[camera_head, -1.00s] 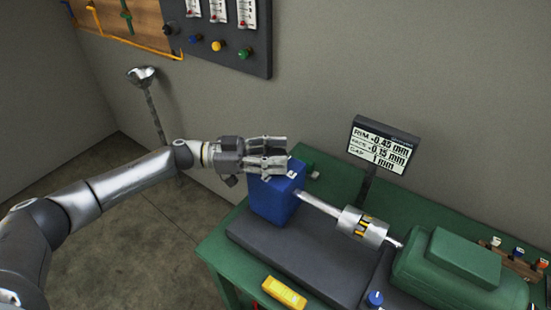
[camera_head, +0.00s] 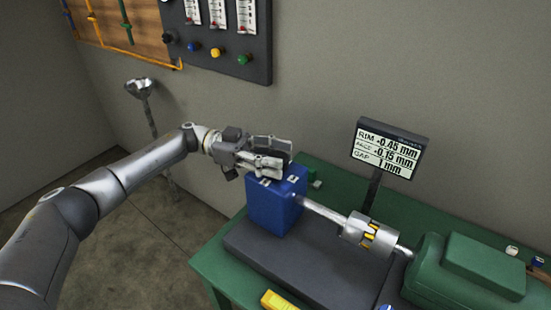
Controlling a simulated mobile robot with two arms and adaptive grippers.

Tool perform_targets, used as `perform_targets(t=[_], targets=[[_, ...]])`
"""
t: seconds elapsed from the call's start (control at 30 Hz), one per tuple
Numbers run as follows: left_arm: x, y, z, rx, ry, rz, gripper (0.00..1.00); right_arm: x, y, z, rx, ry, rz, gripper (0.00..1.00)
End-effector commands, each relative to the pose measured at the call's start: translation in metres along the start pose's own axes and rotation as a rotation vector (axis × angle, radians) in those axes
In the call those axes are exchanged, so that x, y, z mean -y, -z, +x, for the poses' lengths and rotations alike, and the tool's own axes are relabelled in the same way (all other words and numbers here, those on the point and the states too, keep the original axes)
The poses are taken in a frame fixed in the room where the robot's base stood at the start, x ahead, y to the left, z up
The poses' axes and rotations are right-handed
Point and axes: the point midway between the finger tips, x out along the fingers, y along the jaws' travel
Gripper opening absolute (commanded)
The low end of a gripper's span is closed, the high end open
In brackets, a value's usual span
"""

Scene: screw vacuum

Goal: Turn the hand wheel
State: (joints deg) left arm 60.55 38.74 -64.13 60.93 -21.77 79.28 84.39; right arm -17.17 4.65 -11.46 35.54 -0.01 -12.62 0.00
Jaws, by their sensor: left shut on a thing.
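My left gripper (camera_head: 275,155) is above the blue block (camera_head: 276,205), with its fingers level and pointing right. It is shut on a small dark thing (camera_head: 274,150) that shows between the fingers and is mostly hidden by them. I cannot tell whether this is the hand wheel, and no hand wheel shows clearly elsewhere. A silver shaft (camera_head: 322,209) runs from the blue block to a silver coupling with yellow inserts (camera_head: 360,233). Beyond it is a green motor (camera_head: 468,272). My right gripper is not in view.
The machine stands on a green bench (camera_head: 222,276). A display sign (camera_head: 389,148) stands behind the shaft, reading rim, face and gap values. A yellow object (camera_head: 278,301) lies at the front. A dark gauge panel (camera_head: 216,40) hangs on the wall. A silver-topped pipe (camera_head: 140,88) stands left.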

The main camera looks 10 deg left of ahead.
Motion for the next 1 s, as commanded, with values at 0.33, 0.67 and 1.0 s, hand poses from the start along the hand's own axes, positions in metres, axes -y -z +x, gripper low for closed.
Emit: perform_targets(t=[0.33,0.67,1.0], targets=[[0.000,0.000,0.000,-0.001,0.001,0.000,0.68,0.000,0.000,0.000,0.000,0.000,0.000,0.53],[0.000,0.000,-0.003,0.000,0.002,0.000,0.68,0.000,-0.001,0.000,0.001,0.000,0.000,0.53],[0.001,0.001,-0.064,0.000,0.007,-0.001,0.68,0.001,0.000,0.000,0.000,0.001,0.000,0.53]])
